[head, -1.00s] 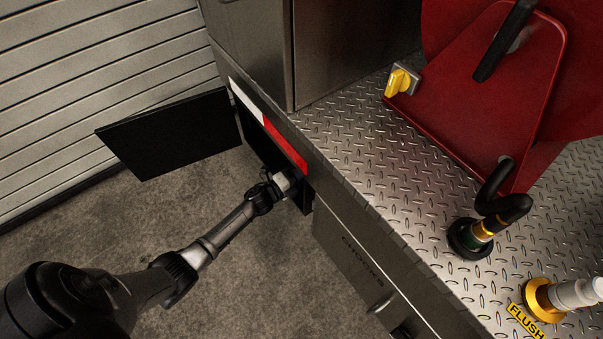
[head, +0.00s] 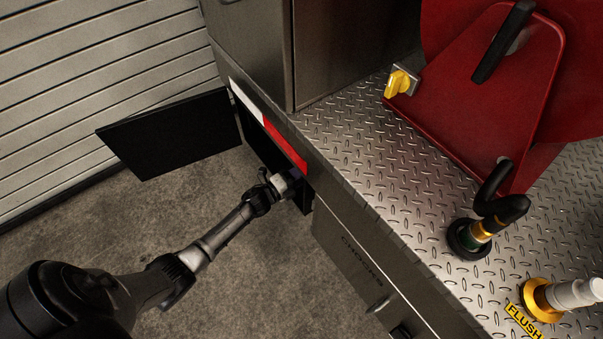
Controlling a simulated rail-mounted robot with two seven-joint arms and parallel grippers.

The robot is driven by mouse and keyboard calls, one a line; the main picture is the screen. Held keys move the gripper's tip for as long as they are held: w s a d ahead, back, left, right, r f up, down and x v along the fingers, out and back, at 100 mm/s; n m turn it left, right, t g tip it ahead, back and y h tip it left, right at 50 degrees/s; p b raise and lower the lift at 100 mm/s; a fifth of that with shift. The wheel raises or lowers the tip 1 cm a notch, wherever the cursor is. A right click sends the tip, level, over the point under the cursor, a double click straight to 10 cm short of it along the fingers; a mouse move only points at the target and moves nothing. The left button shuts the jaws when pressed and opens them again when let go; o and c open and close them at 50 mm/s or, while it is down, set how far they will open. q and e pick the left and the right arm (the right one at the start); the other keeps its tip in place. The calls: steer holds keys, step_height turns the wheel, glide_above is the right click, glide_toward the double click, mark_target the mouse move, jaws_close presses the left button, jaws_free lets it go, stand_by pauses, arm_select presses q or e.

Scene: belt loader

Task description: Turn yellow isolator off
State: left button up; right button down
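My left arm comes in from the left and reaches to the open side compartment below the deck. My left gripper (head: 290,184) is at the compartment's opening, and its fingers are hidden inside or too dark to make out. I cannot see what they touch. A yellow rotary knob (head: 397,83) on a grey square plate sits at the left edge of the red reel bracket, above the deck and well apart from my gripper. No other yellow switch shows, and the compartment's inside is hidden. My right gripper is not in view.
The black compartment door (head: 168,135) stands open to the left. The tread-plate deck (head: 370,150) carries the red bracket (head: 490,90), a hose nozzle (head: 480,235) and a gold flush fitting (head: 540,298). A closed drawer front (head: 350,258) is right of my gripper. The floor in front is clear.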

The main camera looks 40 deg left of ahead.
arm_select(q)
steer(key=p+v, duration=0.3)
steer(key=v, duration=1)
steer(key=shift+w, duration=0.1)
